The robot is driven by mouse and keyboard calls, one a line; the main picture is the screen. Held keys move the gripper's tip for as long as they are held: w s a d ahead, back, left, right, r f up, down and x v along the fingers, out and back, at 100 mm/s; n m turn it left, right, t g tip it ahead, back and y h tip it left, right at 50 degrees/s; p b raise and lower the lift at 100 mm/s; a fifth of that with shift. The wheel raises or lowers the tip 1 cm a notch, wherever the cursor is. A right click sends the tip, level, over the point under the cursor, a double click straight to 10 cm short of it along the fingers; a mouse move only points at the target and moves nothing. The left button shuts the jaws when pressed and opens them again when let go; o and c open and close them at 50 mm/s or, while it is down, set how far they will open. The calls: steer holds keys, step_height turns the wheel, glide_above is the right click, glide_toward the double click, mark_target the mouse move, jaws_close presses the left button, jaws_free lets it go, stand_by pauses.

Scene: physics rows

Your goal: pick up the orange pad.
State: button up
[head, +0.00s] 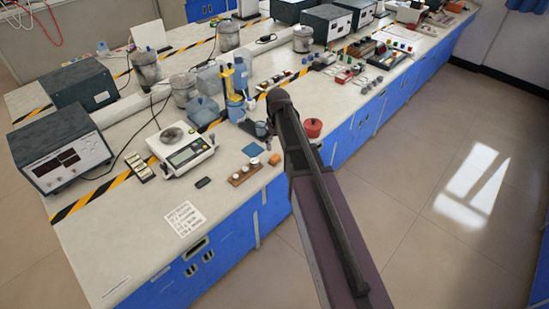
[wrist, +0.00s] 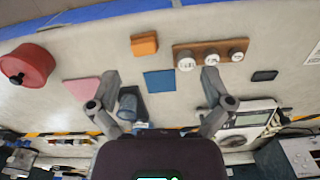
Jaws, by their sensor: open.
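The orange pad (wrist: 144,44) lies flat on the pale bench top near its blue front edge in the wrist view. It is a small block, and it also shows in the head view (head: 275,160), just left of my arm. My gripper (wrist: 160,88) is open and empty above the bench, its two fingers spread wide. The pad appears beyond the fingertips, toward the bench edge, with nothing touching it. In the head view my arm hides most of the gripper.
A blue pad (wrist: 159,81) shows between the fingers. A wooden rack of weights (wrist: 211,53) sits close beside the orange pad. A red pot (wrist: 27,65), a pink pad (wrist: 82,88) and a dark glass vessel (wrist: 128,106) are nearby. A balance (head: 181,148) stands farther left.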

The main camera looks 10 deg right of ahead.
steer(key=n, duration=0.2)
glide_above(275, 156)
steer(key=shift+s+a+r, duration=0.15)
steer(key=shift+s+r, duration=0.1)
steer(key=shift+r, duration=0.15)
step_height(275, 156, down, 9)
steer(key=b, duration=0.8)
steer(key=shift+r, duration=0.15)
stand_by(0.3)
steer(key=f+b, duration=0.3)
steer(key=shift+w+f, duration=0.15)
steer(key=shift+w, duration=0.1)
steer(key=shift+f+b, duration=0.95)
steer(key=shift+b, duration=0.2)
steer(key=c, duration=1)
